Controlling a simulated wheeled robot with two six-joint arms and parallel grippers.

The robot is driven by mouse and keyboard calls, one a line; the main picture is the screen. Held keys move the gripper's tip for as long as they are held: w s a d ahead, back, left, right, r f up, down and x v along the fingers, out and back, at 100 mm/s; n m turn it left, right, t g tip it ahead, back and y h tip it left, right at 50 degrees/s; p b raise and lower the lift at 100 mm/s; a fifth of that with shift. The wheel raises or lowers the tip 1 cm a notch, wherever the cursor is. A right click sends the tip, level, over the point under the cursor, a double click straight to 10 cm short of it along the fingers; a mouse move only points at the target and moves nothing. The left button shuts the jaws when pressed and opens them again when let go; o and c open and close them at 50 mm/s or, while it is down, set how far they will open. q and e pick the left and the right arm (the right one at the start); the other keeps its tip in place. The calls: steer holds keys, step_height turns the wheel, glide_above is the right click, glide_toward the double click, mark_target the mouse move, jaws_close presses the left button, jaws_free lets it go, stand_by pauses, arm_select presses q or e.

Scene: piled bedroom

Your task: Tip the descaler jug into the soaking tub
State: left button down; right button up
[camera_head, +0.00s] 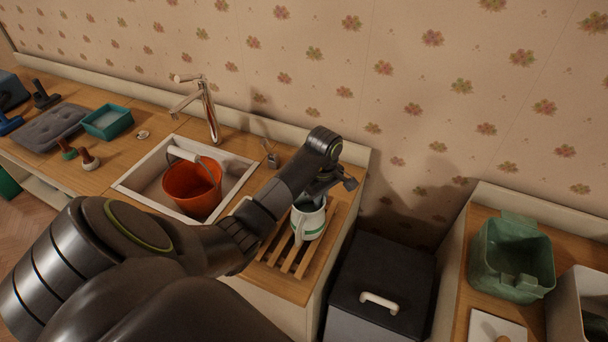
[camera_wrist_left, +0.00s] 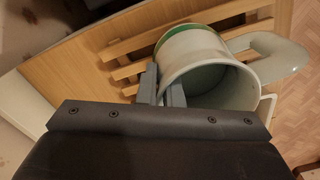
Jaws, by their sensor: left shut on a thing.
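The jug is white with green bands (camera_head: 309,224) and stands on a wooden slatted rack at the right end of the counter. In the left wrist view the jug (camera_wrist_left: 198,62) is open-mouthed with a pale handle on the right and a greenish inside. My left gripper (camera_head: 318,193) is over its rim, and in the wrist view the fingers (camera_wrist_left: 160,88) are shut on the near left part of its wall. Which container is the soaking tub is not clear; a green tub (camera_head: 511,262) stands on the separate right-hand counter. My right gripper is not in view.
An orange bucket (camera_head: 192,187) stands in the sink under the tap (camera_head: 208,108). A teal tray (camera_head: 107,122) and grey cushion (camera_head: 50,128) lie at left. A dark lidded bin (camera_head: 381,285) fills the gap between counters. A white bin (camera_head: 566,308) stands beside the green tub.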

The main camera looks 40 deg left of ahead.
arm_select(q)
steer(key=shift+r+p, duration=0.45)
steer(key=shift+r, duration=0.6)
steer(key=shift+r, duration=0.25)
steer(key=shift+r+p, duration=1.7)
steer(key=shift+r, duration=1.3)
steer(key=shift+a, duration=0.1)
